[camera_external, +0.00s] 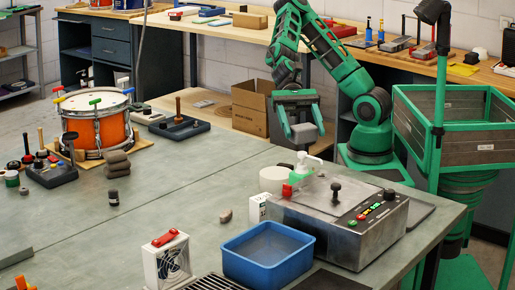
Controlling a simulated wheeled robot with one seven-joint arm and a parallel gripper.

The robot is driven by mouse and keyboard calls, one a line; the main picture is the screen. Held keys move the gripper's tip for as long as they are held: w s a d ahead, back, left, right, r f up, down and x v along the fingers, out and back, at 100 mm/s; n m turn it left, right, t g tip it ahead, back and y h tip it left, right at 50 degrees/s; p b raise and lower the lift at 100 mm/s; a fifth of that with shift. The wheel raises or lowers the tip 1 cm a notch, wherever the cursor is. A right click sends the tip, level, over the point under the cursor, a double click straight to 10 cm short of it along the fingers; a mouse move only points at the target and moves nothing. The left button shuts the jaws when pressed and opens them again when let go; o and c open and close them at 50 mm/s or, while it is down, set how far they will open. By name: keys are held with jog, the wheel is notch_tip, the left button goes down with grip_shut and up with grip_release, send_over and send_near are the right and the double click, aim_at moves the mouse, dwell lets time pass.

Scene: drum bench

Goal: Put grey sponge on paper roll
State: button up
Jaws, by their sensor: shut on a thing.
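My gripper (304,132) hangs in the air near the back edge of the grey bench, fingers pointing down. The paper roll (271,180) is a short white cylinder standing upright on the bench, below and to the left of my gripper. The sponge is apart from the roll and above it.
The pump bottle (303,168) stands close to the roll, behind a metal control box (335,225) with an upright lever. A blue tray (268,253) and a white fan (167,259) are in front. An orange drum (96,127) stands left. The middle of the bench is mostly clear.

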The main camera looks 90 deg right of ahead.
jog(key=s+d+f, duration=0.1)
jog(key=s+d, duration=0.1)
jog(key=s, duration=0.1)
jog(key=shift+d+f, duration=0.2)
jog(key=shift+f, duration=0.2)
jog(key=shift+d+f, duration=0.15)
send_over(276, 173)
notch_tip(276, 173, down, 7)
jog(key=shift+r, duration=0.1)
jog(key=shift+d+f, duration=0.1)
jog(key=shift+f, duration=2)
jog(key=shift+f, duration=0.15)
jog(key=o, duration=1)
